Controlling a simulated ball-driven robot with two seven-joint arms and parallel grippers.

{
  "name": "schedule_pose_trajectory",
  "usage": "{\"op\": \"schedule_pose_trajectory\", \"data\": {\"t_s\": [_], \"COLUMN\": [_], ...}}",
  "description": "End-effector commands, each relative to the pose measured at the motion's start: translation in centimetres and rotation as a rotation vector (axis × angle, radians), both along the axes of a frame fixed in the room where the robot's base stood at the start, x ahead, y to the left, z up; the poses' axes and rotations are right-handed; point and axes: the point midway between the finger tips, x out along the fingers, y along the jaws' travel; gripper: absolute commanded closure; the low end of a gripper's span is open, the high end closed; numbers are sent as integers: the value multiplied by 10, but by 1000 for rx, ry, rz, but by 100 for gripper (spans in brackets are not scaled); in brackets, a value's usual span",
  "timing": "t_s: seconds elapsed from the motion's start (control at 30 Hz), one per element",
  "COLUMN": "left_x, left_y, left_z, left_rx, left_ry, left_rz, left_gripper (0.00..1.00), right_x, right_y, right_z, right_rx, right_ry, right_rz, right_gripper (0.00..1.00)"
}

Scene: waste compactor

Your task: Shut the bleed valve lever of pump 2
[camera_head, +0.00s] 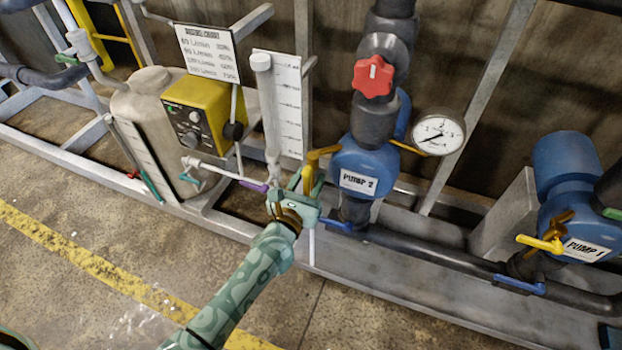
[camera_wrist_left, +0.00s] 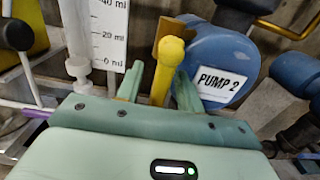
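Pump 2 (camera_head: 366,165) is a blue pump with a white "PUMP 2" label; it also shows in the left wrist view (camera_wrist_left: 215,50). Its yellow bleed valve lever (camera_head: 321,153) sticks out at the pump's upper left, by a brown-gold fitting. In the left wrist view the lever (camera_wrist_left: 166,62) points toward my gripper and stands between the two fingers. My left gripper (camera_head: 306,181) is open around the lever's end, with a gap at the left finger. Whether the right finger touches the lever I cannot tell. My right gripper is not in view.
A blue lever (camera_head: 336,226) sits below pump 2. A red knob (camera_head: 373,76) and a gauge (camera_head: 438,132) are above it. Pump 1 (camera_head: 575,215) with its own yellow lever (camera_head: 540,243) is at right. A measuring tube (camera_head: 264,100) stands close left of the gripper.

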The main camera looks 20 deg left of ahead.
Motion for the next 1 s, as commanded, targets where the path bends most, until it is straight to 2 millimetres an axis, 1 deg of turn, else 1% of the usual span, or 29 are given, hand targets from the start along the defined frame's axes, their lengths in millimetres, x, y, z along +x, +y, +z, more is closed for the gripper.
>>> {"op": "schedule_pose_trajectory", "data": {"t_s": [0.1, 0.37, 0.4, 0.47, 0.5, 0.53, 0.83, 1.0], "left_x": [8, 10, 10, 10, 10, 10, 10, 9], "left_y": [0, 0, 0, 0, 0, 0, 0, 2], "left_z": [-1, 1, 1, 1, 1, 1, 1, 2], "left_rx": [0, 0, 0, 0, 1, 1, 16, 74], "left_ry": [0, 0, 0, 0, 0, 0, -1, -3], "left_rz": [1, 0, 0, 0, 0, 0, 0, -1], "left_gripper": [63, 63, 66, 82, 93, 100, 100, 100], "right_x": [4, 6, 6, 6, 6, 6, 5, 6], "right_y": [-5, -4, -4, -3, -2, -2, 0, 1], "right_z": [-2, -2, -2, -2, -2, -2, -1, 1], "right_rx": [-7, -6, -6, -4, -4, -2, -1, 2], "right_ry": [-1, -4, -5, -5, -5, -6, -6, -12], "right_rz": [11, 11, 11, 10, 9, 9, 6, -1], "right_gripper": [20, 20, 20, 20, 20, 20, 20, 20]}}
